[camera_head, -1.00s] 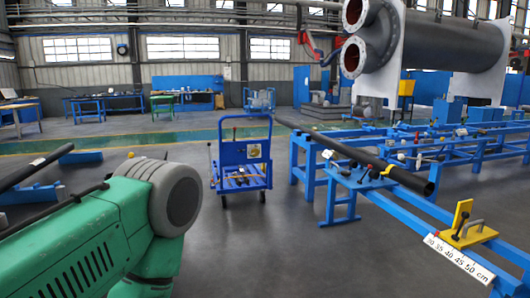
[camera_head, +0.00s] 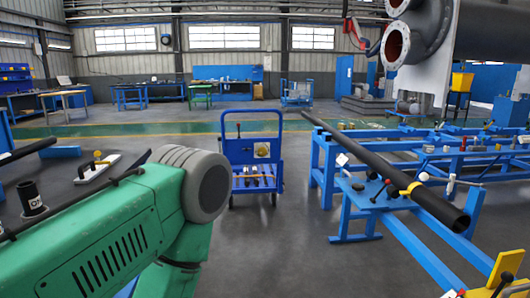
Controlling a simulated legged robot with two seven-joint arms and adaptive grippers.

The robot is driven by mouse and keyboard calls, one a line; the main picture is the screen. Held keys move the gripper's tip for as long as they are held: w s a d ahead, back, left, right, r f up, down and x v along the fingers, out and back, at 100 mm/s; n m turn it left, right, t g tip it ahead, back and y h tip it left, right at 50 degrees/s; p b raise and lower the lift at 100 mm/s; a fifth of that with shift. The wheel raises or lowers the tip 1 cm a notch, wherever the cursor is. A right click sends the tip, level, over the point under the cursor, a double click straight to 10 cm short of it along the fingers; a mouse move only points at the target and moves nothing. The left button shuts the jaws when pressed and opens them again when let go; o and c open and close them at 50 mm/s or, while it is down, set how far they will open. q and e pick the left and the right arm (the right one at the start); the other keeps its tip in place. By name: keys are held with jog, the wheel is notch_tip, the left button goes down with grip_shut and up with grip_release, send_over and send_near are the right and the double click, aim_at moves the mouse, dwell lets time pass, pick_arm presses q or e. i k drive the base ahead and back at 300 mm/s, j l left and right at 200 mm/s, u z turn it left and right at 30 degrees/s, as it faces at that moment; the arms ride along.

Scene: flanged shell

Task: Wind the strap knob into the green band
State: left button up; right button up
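A long black pipe (camera_head: 385,173) lies sloping across a blue stand at the right. A yellow strap-like piece (camera_head: 411,188) sits on it, with a small pale ball-ended part (camera_head: 424,177) beside it. I cannot tell which part is the strap knob, and I cannot make out a green band on any fitting. My green and grey arm fills the lower left, but neither gripper shows.
A blue trolley (camera_head: 239,149) stands mid-floor. A yellow clamp (camera_head: 508,268) is at the lower right corner. A large grey flanged shell (camera_head: 470,35) is at the upper right. At the left are a black cylinder (camera_head: 31,199) and a white plate with fittings (camera_head: 98,168).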

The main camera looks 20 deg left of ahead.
aim_at(263, 151)
jog(key=i+j, duration=0.25)
jog(key=i, duration=0.2)
jog(key=i+j+u, duration=0.1)
jog(key=i+j, duration=0.2)
jog(key=i, duration=0.2)
jog(key=i+j, duration=0.25)
jog(key=i, duration=0.2)
jog(key=i+j+u, duration=0.1)
jog(key=i, duration=0.4)
jog(key=i+j, duration=0.3)
jog(key=i, duration=0.2)
jog(key=i+j+u, duration=0.1)
jog(key=i, duration=0.35)
jog(key=i+j, duration=0.3)
jog(key=i, duration=0.2)
jog(key=i+u, duration=0.15)
jog(key=i, duration=0.75)
